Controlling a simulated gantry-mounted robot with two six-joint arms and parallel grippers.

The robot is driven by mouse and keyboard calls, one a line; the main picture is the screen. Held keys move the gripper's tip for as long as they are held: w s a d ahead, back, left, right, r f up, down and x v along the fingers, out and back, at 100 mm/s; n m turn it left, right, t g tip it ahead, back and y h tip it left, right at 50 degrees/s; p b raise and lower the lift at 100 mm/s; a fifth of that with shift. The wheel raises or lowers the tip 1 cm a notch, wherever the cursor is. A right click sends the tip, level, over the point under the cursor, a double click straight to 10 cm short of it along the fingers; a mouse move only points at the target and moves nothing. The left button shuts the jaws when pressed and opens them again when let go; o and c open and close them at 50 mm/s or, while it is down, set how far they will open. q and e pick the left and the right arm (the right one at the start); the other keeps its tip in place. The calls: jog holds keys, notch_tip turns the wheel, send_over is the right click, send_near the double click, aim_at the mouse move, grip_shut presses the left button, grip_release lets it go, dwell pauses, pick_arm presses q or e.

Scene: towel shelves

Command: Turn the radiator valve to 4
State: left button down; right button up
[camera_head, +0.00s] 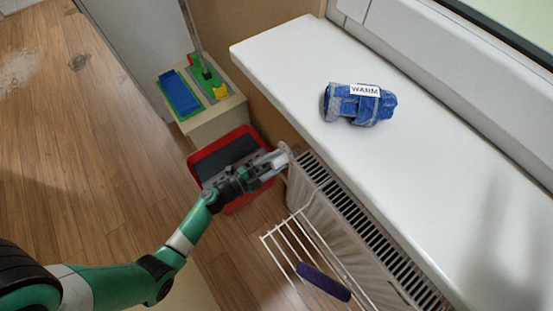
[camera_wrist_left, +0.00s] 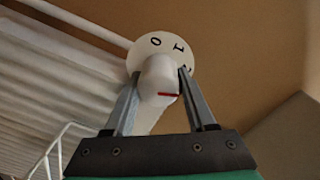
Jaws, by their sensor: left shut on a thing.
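My left gripper (camera_head: 278,158) is shut on the knob, one finger on each side (camera_wrist_left: 159,88). My right gripper is not in view.
The white radiator (camera_head: 322,204) runs below the windowsill (camera_head: 290,52). A wire rack (camera_head: 283,246) with a purple cloth (camera_head: 323,282) hangs on it. A red bin (camera_head: 243,203) stands below my arm. A blue bundle (camera_head: 352,106) labelled WARM lies on the sill.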

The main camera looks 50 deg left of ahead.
pick_arm(q)
jog(key=m, duration=0.4)
jog(key=shift+f, duration=0.15)
jog(key=m+b, duration=0.1)
jog(key=m, duration=0.3)
jog(key=shift+m+y, duration=0.3)
jog(key=shift+m, duration=0.1)
jog(key=m+b, duration=0.2)
jog(key=m, duration=0.3)
jog(key=shift+f, duration=0.15)
jog(key=m+b, duration=0.1)
jog(key=m, duration=0.3)
jog(key=shift+m, duration=0.3)
jog(key=c, duration=0.5)
grip_release()
jog(key=shift+s, duration=0.1)
